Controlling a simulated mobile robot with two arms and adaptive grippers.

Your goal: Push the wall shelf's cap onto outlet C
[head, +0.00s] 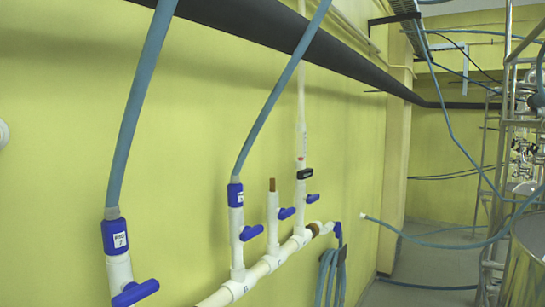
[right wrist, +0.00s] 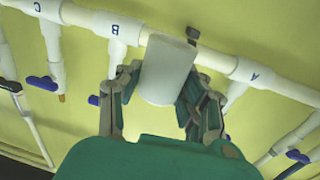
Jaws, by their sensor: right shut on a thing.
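My right gripper (right wrist: 161,84) is shut on a white cylindrical cap (right wrist: 167,70) in the right wrist view. The cap is tilted a little, and its far end overlaps the white manifold pipe in the picture; I cannot tell whether they touch. Outlet C (right wrist: 53,48) is at the left of that view, apart from the gripper, with a brown tip and a blue valve handle beside it. It seems to be the short brown-topped outlet (head: 272,217) in the head view, standing upright and uncapped. No gripper shows in the head view. The wall shelf is not in view.
Outlet B (right wrist: 118,42) and outlet A (right wrist: 236,92) are close beside the gripper in the right wrist view. In the head view, a hosed outlet (head: 237,220) and a clear-tubed outlet (head: 300,200) flank the brown-topped one. A black pipe (head: 290,38) runs above.

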